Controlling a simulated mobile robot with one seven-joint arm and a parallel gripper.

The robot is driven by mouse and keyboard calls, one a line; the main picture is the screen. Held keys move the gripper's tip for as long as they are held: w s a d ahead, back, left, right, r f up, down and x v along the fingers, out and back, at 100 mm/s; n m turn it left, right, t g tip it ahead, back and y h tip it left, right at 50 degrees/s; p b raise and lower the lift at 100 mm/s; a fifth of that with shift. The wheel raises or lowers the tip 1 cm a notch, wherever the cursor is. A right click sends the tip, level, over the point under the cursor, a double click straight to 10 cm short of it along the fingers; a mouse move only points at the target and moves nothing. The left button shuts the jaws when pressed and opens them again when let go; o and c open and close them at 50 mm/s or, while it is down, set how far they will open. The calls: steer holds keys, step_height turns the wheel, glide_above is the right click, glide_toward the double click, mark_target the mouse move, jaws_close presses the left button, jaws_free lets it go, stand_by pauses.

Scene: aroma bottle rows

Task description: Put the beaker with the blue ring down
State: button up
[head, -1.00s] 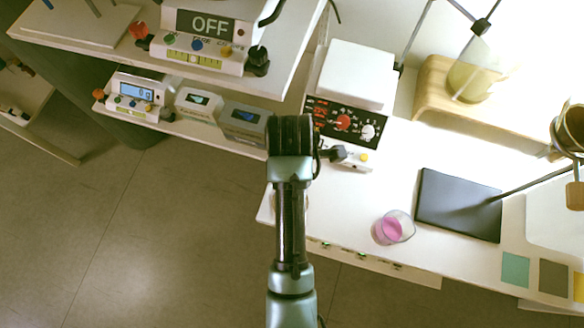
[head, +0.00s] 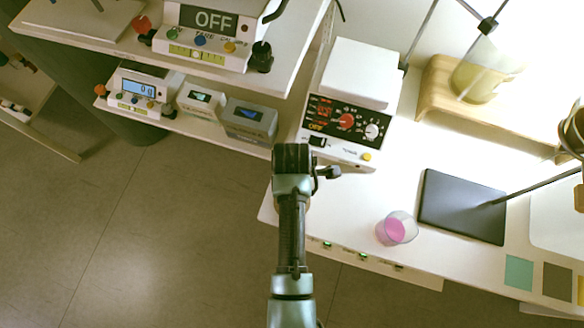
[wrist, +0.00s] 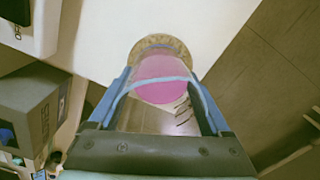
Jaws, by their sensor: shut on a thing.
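My gripper (wrist: 165,100) is shut on a clear beaker (wrist: 165,120) with pink liquid (wrist: 160,78) in it. A pale blue ring (wrist: 150,82) arcs across the beaker in the wrist view. A round tan, speckled disc (wrist: 158,42) shows beyond the beaker on the white table; I cannot tell whether the beaker touches it. In the head view my arm hides the held beaker, and the gripper end is over the table's left front corner. Another beaker with pink liquid (head: 397,229) stands on the table to the right.
A hotplate-like device (head: 345,110) stands just behind my gripper. A black stand base (head: 462,206) lies right of the standing beaker. A shelf (head: 200,135) with a scale (head: 138,92) and small boxes is at the left. The table's front edge is close, with floor beyond it.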

steer(key=o, duration=1.4)
steer(key=shift+f, duration=0.1)
step_height(320, 180, up, 12)
steer(key=shift+r+p, duration=0.2)
steer(key=shift+p, duration=0.5)
